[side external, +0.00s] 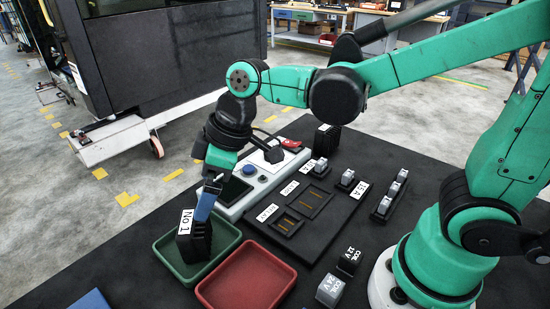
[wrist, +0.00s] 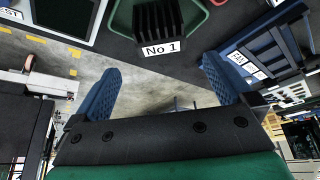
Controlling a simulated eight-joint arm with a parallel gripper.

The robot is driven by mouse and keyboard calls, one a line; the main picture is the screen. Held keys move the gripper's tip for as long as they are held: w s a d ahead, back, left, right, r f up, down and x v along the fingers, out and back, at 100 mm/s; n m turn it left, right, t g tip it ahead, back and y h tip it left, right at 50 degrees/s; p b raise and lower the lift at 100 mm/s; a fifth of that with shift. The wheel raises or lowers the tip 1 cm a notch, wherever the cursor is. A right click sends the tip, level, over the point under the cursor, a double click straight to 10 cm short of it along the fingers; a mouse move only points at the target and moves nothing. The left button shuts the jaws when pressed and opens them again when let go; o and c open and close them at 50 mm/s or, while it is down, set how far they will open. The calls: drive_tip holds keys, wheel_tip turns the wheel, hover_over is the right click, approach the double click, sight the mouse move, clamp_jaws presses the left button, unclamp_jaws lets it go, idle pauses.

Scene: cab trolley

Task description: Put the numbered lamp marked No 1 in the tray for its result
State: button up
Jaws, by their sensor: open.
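The lamp marked No 1 (side external: 193,244) is a dark ribbed block with a white label. It stands in the green tray (side external: 168,262) at the front left, and its ribs and label also show in the wrist view (wrist: 160,20). My gripper (side external: 205,207) is directly over the lamp and points down. Its blue fingers are apart in the wrist view (wrist: 160,65), and the lamp shows beyond the gap between their tips. In the side view one finger overlaps the lamp's top, so I cannot tell whether it touches. The red tray (side external: 247,283) beside the green one is empty.
A pale test unit (side external: 236,205) with a dark screen and blue button stands behind the trays. Labelled black holders (side external: 313,202) and small blocks lie to the right. Coil blocks (side external: 330,290) sit at the front. A blue edge (side external: 92,299) shows at lower left.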

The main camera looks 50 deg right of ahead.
drive_tip(key=s+d+r+m+t+h, duration=0.1)
drive_tip(key=s+d+m+t+h, duration=0.2)
drive_tip(key=d+m, duration=0.6)
drive_tip(key=s+d, duration=0.1)
drive_tip(key=d, duration=0.2)
drive_tip(key=shift+s+t, duration=0.3)
drive_tip(key=shift+t, duration=0.1)
drive_tip(key=shift+r, duration=0.1)
idle(0.5)
